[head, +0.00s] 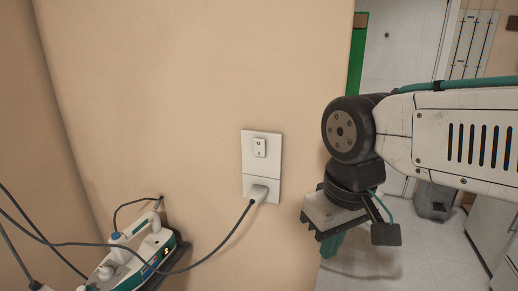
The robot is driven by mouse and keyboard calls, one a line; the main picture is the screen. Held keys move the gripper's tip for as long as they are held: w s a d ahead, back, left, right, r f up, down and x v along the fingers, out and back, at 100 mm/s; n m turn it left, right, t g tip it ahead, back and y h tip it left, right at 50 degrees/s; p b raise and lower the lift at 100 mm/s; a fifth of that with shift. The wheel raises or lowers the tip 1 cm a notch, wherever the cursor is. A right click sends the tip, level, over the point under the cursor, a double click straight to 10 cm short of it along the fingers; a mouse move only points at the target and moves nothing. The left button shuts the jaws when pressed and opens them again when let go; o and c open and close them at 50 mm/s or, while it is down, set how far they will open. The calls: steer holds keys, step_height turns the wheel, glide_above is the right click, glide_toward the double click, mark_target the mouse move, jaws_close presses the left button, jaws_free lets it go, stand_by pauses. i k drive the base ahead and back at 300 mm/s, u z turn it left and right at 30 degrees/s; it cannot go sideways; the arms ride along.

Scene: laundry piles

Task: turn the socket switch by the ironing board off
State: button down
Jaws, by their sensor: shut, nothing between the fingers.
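A white socket plate (247,160) is on the beige wall in the middle of the head view. A small rocker switch (260,147) sits in its upper half. A white plug (258,191) with a dark cord is in its lower half. My gripper (331,245) is to the right of the socket and lower, apart from it. It points downward, and its jaws are shut with nothing in them. The ironing board cannot be made out clearly.
A white and green iron (138,256) with a lit display stands at the lower left. Dark cords (213,252) hang between it, the plug and the left edge. The wall in front of the socket is clear. A white door (402,50) and tiled floor (400,262) lie beyond the wall's right edge.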

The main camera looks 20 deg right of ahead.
mark_target(259, 145)
steer(key=z, duration=1.25)
steer(key=k, duration=1)
steer(key=z, duration=0.05)
